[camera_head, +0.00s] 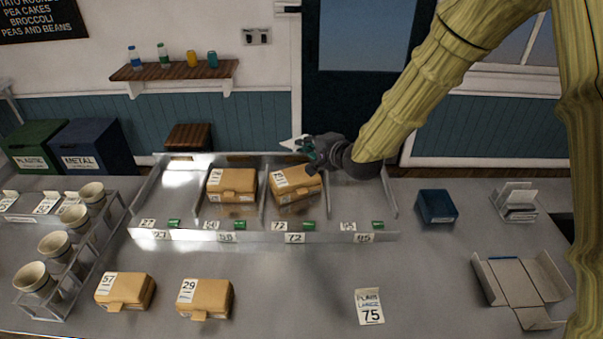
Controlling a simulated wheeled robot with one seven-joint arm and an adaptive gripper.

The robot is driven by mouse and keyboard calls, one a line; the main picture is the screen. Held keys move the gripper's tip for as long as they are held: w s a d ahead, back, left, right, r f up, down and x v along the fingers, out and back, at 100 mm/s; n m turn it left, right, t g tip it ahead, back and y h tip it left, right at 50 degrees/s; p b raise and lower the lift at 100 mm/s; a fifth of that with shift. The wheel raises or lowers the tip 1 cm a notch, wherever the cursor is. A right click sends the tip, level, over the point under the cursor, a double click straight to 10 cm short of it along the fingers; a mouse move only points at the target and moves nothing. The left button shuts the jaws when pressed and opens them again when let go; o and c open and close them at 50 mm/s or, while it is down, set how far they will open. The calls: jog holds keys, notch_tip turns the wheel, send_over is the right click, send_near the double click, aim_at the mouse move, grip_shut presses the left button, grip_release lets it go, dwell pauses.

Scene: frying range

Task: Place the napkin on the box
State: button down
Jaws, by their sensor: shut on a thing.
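My gripper (306,150) is above and just behind a tan carton box (296,187) in the third compartment of the rack. It is shut on a small white piece, apparently the napkin (290,144), which sticks out to the left of the fingers. The napkin looks apart from the box, though the exact height is hard to tell. Part of the gripper overlaps the box's right upper edge in the picture. A second tan box (232,185) sits in the compartment to the left. Two more boxes, marked 57 (125,291) and 29 (205,299), lie on the front counter.
The metal rack (265,237) has dividers and number tags; its outer compartments hold no boxes. Cups in a stand (80,255) are left; a blue container (437,206) and an unfolded carton (520,285) are right.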

jog(key=b, duration=0.5)
send_over(307, 180)
notch_tip(307, 180, down, 8)
jog(key=shift+s+f, duration=0.1)
jog(key=shift+f, duration=0.65)
jog(key=c, duration=1.8)
grip_release()
jog(key=p+v, duration=0.1)
jog(key=v, duration=0.7)
jog(key=shift+p, duration=0.35)
